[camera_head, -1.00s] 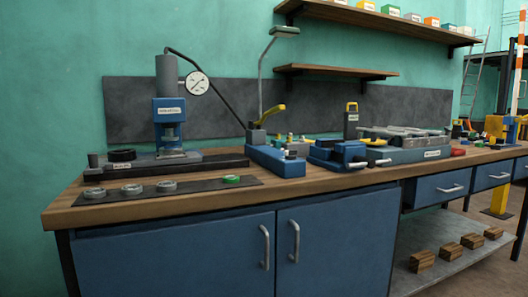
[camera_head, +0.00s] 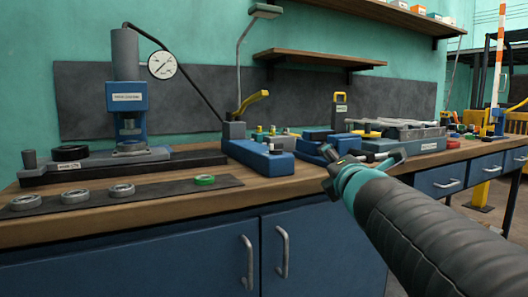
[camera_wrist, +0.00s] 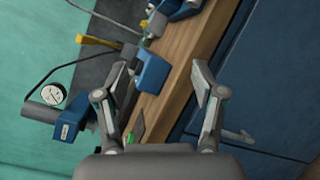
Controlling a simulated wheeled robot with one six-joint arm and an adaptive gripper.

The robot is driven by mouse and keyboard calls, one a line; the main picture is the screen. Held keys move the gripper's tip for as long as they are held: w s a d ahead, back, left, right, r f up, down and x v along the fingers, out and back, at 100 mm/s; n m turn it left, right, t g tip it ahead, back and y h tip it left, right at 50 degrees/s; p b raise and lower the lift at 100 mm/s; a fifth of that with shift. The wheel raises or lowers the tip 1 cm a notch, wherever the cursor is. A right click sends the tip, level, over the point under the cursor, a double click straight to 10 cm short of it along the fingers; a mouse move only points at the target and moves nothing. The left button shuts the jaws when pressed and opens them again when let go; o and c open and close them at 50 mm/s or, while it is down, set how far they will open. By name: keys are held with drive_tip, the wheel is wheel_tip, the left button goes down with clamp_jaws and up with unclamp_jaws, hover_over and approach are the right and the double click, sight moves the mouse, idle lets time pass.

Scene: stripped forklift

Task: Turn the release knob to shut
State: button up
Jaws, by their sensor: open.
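A blue hand pump (camera_head: 258,156) with a yellow lever (camera_head: 252,101) stands on the wooden bench, joined by a black hose to the press. A small dark fitting shows on its top (camera_head: 277,149); I cannot tell if this is the release knob. In the wrist view the blue pump body (camera_wrist: 152,72) lies in line between my fingers, beyond the tips, with the yellow lever (camera_wrist: 98,41) to its upper left. My gripper (camera_head: 363,154) is open and empty, to the right of the pump in the head view. It also shows in the wrist view (camera_wrist: 163,66).
A blue press (camera_head: 127,100) with a round gauge (camera_head: 162,65) stands to the left. Metal rings (camera_head: 121,190) and a green ring (camera_head: 204,180) lie on a dark strip. A vise and plates crowd the bench right of the pump.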

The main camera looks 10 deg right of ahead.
sight(277, 144)
drive_tip(key=w+a+n+y, duration=0.2)
drive_tip(key=w+a+n, duration=0.1)
drive_tip(key=w+n, duration=0.2)
drive_tip(key=w+a+r+n+y, duration=0.1)
drive_tip(key=w+a+n+y, duration=0.1)
drive_tip(key=w+n, duration=0.4)
drive_tip(key=w+a+n+y, duration=0.3)
drive_tip(key=w+n, duration=0.3)
drive_tip(key=shift+w+a+r+g+y, duration=0.3)
drive_tip(key=shift+r+y, duration=0.1)
drive_tip(key=c, duration=1.2)
